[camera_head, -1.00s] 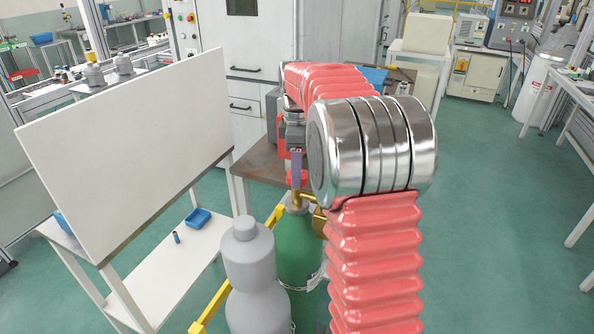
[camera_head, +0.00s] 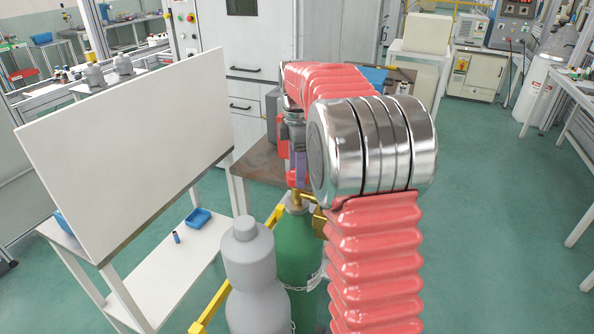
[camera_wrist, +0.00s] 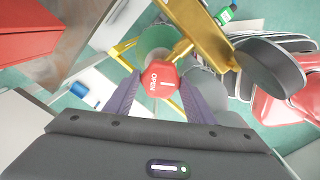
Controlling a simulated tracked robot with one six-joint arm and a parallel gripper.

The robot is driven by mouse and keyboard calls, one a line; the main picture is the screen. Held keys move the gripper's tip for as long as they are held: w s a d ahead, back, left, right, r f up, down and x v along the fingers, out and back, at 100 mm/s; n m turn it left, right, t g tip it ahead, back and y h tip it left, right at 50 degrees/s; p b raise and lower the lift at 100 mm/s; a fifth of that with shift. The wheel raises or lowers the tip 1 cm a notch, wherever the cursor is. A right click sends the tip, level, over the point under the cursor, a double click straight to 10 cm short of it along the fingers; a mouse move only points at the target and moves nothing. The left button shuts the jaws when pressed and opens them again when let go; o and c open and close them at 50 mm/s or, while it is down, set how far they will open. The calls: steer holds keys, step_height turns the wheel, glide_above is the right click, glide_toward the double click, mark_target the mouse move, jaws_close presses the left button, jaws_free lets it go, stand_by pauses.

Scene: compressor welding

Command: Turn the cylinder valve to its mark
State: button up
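The cylinder valve has a red many-sided knob (camera_wrist: 161,79) marked OPEN, with a white line on its face. It sits on the brass valve (camera_wrist: 205,38), above the green gas cylinder (camera_head: 297,245). My gripper (camera_wrist: 160,77) points down at the knob, with one purple finger on each side of it. The fingertips are very close to the knob's sides; I cannot tell whether they press on it. In the head view my gripper (camera_head: 299,168) is partly hidden behind my arm. No separate target mark is clearly visible.
A grey cylinder (camera_head: 250,262) stands just left of the green one, beside a yellow frame (camera_head: 210,305). A white panel (camera_head: 125,150) stands on a table at left. A brown-topped table (camera_head: 257,163) is behind.

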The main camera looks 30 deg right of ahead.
steer(key=o, duration=0.4)
step_height(320, 180, up, 14)
steer(key=shift+f, duration=0.15)
stand_by(0.6)
stand_by(0.7)
